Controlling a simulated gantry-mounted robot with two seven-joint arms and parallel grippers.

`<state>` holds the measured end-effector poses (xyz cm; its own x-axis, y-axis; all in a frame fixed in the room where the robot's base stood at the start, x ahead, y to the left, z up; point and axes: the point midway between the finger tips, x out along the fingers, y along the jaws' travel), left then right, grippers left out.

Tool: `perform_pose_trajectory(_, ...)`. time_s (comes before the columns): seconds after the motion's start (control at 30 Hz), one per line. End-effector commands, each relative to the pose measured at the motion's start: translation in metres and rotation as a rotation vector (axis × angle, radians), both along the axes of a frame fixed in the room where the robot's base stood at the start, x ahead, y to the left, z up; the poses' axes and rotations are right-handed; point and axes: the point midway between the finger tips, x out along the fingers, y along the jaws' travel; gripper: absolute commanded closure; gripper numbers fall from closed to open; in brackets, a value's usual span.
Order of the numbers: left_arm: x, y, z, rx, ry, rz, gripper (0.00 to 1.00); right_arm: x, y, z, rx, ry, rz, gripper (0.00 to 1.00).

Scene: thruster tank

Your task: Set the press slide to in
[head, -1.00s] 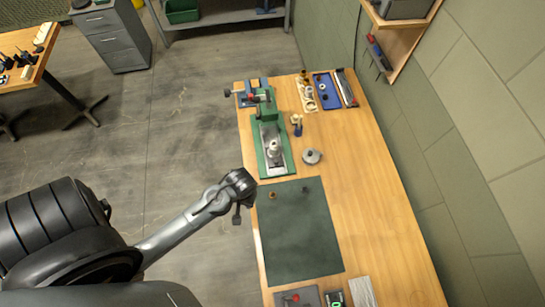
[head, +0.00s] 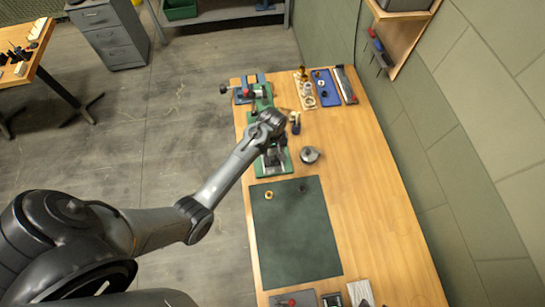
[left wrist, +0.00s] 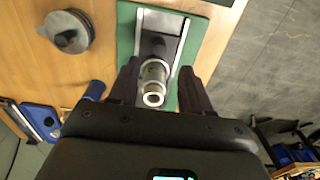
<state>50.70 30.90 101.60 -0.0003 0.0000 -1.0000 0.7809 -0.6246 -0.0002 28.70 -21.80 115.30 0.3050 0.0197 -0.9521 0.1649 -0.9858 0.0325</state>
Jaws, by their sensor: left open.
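The press, on a green base (head: 288,166), stands near the left edge of the wooden workbench. My left gripper (head: 274,156) is over it in the head view and hides much of its slide. In the left wrist view, the green base (left wrist: 125,35) carries a silver channel (left wrist: 158,22) with an upright stepped metal cylinder (left wrist: 153,83). The open fingers of my left gripper (left wrist: 160,82) appear on either side of this cylinder. I cannot tell whether they touch it. My right gripper is not in view.
A round grey metal part (head: 309,155) sits just right of the press. A dark green mat (head: 295,230) with two small rings lies nearer. A blue tray (head: 326,88) lies at the bench's far end. The bench's right side is mostly clear.

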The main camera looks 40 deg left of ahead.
Motion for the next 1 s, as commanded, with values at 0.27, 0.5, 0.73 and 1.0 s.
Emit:
perform_pose_trajectory(0.27,-0.001,0.0,-0.045,0.0,0.002,0.0,0.52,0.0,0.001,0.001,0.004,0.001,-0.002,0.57)
perform_pose_trajectory(0.5,0.0,0.0,-0.068,0.0,0.0,0.001,0.52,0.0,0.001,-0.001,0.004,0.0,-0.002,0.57)
perform_pose_trajectory(0.73,-0.001,0.0,-0.073,0.001,0.001,0.001,0.52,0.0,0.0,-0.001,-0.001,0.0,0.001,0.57)
perform_pose_trajectory(1.0,-0.001,0.0,-0.073,0.001,-0.001,0.001,0.67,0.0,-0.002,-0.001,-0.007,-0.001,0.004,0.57)
